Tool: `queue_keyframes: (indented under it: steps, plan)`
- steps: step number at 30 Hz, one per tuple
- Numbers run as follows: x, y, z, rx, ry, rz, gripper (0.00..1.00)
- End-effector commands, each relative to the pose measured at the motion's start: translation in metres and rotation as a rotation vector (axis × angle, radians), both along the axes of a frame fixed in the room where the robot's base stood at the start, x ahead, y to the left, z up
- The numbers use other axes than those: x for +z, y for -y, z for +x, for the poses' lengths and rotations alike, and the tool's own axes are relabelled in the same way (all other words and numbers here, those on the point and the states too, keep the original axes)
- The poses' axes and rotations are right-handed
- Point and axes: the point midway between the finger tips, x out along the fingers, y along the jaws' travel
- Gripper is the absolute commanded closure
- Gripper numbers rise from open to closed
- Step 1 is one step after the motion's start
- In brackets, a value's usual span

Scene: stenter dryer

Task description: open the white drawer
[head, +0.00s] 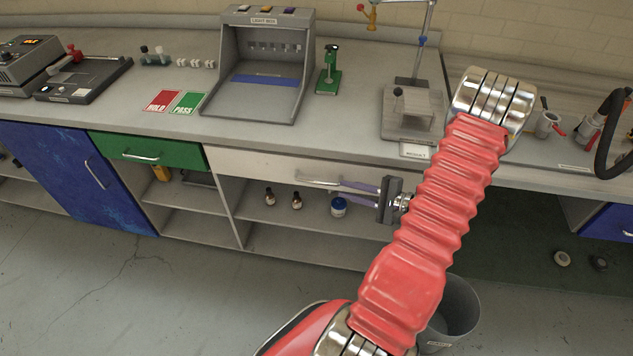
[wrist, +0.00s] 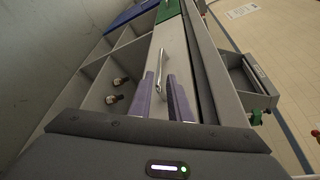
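The white drawer (head: 255,165) is under the worktop, right of the green drawer, and looks shut. Its silver bar handle (head: 314,181) is on the front. In the wrist view the white drawer front (wrist: 174,45) runs up the middle, with the handle (wrist: 159,72) standing out from it. My gripper (head: 338,186) is at the handle's right end, with its two purple fingers pointing left. In the wrist view my gripper (wrist: 161,88) has its fingers apart, one on each side of the handle's near end. I cannot tell whether they touch it.
The green drawer (head: 150,150) and blue cabinet door (head: 75,175) are to the left. Small bottles (head: 296,200) and a blue-labelled jar (head: 338,207) stand on the open shelf below. A grey bin (head: 458,310) stands on the floor behind my arm. The floor at left front is clear.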

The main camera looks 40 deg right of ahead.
Motion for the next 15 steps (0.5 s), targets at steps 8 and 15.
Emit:
queue_keyframes:
  steps: [8,15]
  plan:
    - [-0.008,-0.014,0.036,0.004,0.000,0.001,0.83]
    - [-0.016,-0.024,0.066,0.004,-0.002,0.001,0.83]
